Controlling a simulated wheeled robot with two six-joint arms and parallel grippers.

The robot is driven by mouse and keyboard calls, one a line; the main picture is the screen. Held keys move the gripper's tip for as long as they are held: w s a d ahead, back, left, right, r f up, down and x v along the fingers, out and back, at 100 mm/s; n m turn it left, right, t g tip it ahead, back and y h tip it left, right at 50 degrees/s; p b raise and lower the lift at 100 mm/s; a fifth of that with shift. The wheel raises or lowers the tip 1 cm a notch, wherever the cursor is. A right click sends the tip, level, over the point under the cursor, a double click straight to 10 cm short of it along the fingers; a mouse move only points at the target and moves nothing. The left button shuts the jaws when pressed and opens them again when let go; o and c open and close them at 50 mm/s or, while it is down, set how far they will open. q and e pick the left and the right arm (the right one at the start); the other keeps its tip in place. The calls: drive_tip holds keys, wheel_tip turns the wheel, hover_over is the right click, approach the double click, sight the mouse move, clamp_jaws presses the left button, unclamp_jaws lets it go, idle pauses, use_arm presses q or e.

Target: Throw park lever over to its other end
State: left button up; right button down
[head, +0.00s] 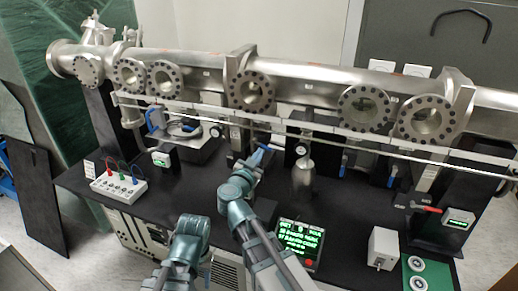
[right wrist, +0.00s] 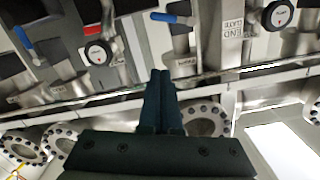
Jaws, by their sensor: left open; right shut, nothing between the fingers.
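Several blue-handled levers hang along the rail below the steel tube, among them a left one (head: 153,118), a middle-right one (head: 343,165) and a right one (head: 392,175). A red-handled lever (head: 425,208) is at the far right. No park label is readable, so I cannot tell which is the park lever. My right gripper (head: 256,160) is at the rail's middle. In the right wrist view its dark fingers (right wrist: 160,90) are shut and empty, apart from a blue lever (right wrist: 170,18) above them in the picture. My left gripper (head: 190,228) is low at left, away from the levers; its fingers are hidden.
The steel tube with round flanges (head: 250,92) and the rail (head: 350,132) run across the back. A metal bottle (head: 303,178), a green-text screen (head: 298,243), a white box (head: 382,248) and a socket box (head: 120,184) stand on the black bench.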

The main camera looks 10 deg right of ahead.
sight(262, 145)
drive_tip(key=w+d+f+b, duration=0.4)
drive_tip(key=w, duration=0.5)
drive_tip(key=shift+w+d+f, duration=0.15)
drive_tip(key=shift+w+d, duration=0.1)
drive_tip(key=shift+d, duration=0.15)
drive_tip(key=shift+f, duration=0.1)
